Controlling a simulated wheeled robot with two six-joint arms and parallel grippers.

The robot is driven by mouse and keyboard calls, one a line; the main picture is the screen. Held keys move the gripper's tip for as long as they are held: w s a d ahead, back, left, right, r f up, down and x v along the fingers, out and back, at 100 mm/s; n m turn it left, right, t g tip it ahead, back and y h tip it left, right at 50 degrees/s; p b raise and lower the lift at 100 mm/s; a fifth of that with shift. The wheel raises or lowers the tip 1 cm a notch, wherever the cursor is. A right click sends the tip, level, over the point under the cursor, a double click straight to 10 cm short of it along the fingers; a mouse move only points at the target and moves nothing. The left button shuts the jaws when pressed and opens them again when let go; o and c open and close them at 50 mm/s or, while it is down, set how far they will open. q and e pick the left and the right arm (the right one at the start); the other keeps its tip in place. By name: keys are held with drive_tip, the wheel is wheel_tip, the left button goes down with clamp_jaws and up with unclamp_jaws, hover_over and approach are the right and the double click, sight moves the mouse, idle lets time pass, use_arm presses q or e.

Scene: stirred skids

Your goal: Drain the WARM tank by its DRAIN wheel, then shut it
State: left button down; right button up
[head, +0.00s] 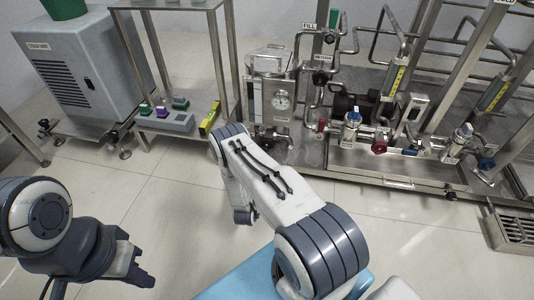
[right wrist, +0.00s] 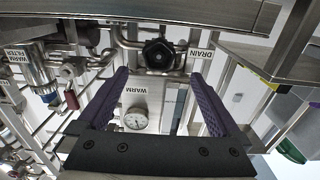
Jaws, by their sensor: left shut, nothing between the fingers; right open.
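The black DRAIN wheel (right wrist: 158,53) shows in the right wrist view beside its DRAIN label (right wrist: 201,53), both seen upside down. The WARM tank (right wrist: 150,103), with a WARM label (right wrist: 137,90) and a round gauge (right wrist: 136,121), lies below the wheel in that picture. The tank's steel front with its gauge (head: 281,101) also shows in the head view; the wheel cannot be made out there. My right gripper (right wrist: 159,73) is open, its purple fingers on either side of the wheel in the picture, with nothing between them. My left gripper (head: 140,270) is shut and empty, over the floor.
A steel rack (head: 178,125) with small items stands left of the tank, and a COLD unit (head: 75,70) beyond it. Pipes, a red valve handle (head: 379,147) and blue-topped valves fill the skid to the right. The WARM FILTER (right wrist: 25,65) is nearby.

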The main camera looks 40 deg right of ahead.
sight(267, 146)
drive_tip(key=b+x, duration=0.1)
drive_tip(key=x, duration=0.2)
drive_tip(key=b+x, duration=0.2)
drive_tip(key=x, duration=0.1)
drive_tip(key=b+x, duration=0.2)
drive_tip(key=x, duration=0.1)
drive_tip(key=shift+s+f, duration=0.15)
drive_tip(key=shift+f, duration=0.1)
drive_tip(key=shift+b+x, duration=0.55)
drive_tip(key=shift+x, duration=0.25)
drive_tip(key=shift+r, duration=0.2)
drive_tip(key=c, duration=1.3)
